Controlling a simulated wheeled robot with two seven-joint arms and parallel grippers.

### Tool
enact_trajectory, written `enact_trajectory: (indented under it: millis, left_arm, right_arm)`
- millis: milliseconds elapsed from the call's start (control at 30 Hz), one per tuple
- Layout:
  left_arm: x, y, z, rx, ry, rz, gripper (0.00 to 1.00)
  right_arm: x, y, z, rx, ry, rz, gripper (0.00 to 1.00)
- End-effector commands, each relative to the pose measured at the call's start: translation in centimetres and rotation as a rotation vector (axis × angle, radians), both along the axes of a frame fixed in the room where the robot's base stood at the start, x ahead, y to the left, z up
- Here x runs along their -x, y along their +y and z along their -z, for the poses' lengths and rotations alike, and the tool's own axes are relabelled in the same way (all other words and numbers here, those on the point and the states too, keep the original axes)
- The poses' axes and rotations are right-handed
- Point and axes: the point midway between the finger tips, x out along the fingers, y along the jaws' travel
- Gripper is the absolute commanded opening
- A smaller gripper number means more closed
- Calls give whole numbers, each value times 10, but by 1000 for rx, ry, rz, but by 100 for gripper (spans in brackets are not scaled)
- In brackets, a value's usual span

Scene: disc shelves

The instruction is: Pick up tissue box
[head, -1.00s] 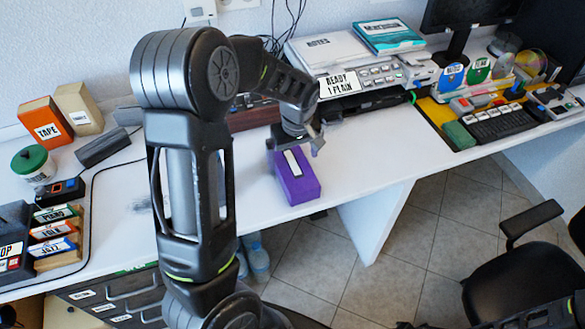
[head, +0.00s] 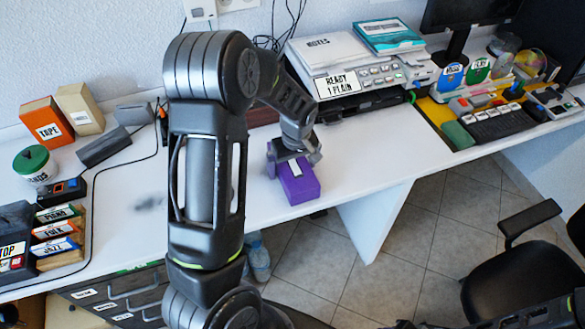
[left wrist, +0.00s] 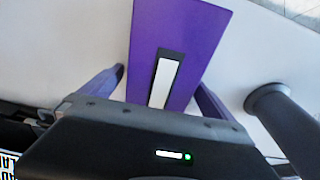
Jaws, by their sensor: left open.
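The purple tissue box (head: 302,188) lies on the white desk near its front edge, with a pale slot on its top. My left gripper (head: 293,165) is over the rear part of the box, pointing down. In the left wrist view the tissue box (left wrist: 172,45) runs between the two purple-looking fingers of the left gripper (left wrist: 162,92). The fingers are apart, one on each side of the box, with small gaps showing.
A printer (head: 350,78) stands behind the box to the right. A keyboard (head: 498,122) and an organiser lie further right. Left are a tape box (head: 47,121), a green-lidded jar (head: 35,165) and a cassette rack. The desk (head: 365,150) right of the box is clear.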

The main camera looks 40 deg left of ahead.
Motion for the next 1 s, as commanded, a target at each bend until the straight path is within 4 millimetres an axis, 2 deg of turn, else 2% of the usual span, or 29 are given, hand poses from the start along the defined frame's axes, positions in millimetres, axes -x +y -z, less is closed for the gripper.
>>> enact_trajectory:
  millis: [67,900,1000]
  left_arm:
    - [0,0,0,0,0,0,99]
    - [0,0,0,0,0,0,31]
    - [0,0,0,1,-1,0,31]
  right_arm:
    - [0,0,0,0,0,0,36]
    - [0,0,0,0,0,0,36]
    - [0,0,0,0,0,0,36]
